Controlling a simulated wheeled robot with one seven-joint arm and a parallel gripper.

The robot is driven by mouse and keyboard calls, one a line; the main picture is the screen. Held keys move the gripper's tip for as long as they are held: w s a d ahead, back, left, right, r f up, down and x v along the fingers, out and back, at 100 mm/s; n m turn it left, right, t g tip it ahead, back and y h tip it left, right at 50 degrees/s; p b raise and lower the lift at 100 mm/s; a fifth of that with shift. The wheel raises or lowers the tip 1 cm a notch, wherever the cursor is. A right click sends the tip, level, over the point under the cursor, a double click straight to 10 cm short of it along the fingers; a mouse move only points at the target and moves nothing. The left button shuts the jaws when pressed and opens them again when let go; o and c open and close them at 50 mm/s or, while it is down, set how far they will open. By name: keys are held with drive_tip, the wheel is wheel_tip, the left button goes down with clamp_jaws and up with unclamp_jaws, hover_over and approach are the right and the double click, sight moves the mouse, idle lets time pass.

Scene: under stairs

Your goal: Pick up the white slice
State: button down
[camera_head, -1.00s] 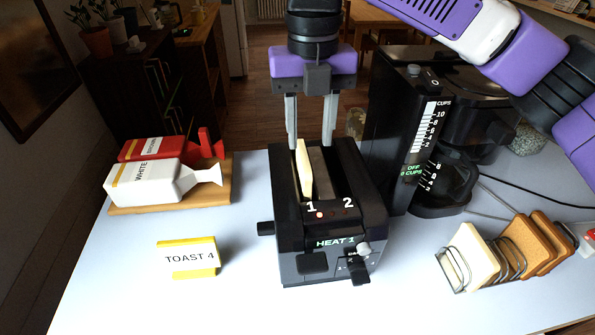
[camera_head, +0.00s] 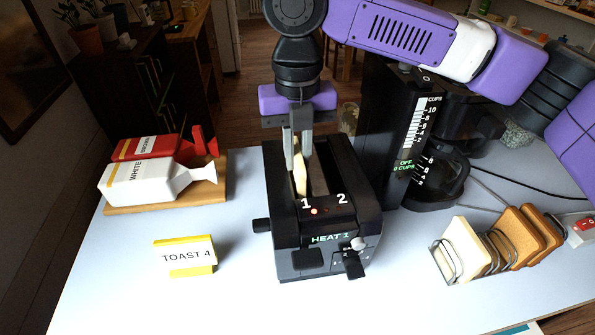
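A pale white slice (camera_head: 300,178) stands on edge in slot 1 of the black toaster (camera_head: 318,222), with its upper part showing above the slot. My gripper (camera_head: 298,150) points down over slot 1, one finger on each side of the slice's top. The fingers are close together and appear shut on it. The exact contact is hard to see. The slice's lower part is hidden in the slot. Another pale slice (camera_head: 464,243) stands at the left end of a wire rack (camera_head: 447,262) at the right.
A black coffee maker (camera_head: 385,140) stands close to the toaster's right. White (camera_head: 150,182) and red (camera_head: 150,146) bags lie on a board at the left. A "TOAST 4" sign (camera_head: 186,256) stands before them. The front-left table is clear.

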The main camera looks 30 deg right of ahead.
drive_tip(key=shift+r, duration=0.1)
wheel_tip(320, 180, up, 28)
drive_tip(key=p, duration=1.1)
idle(0.5)
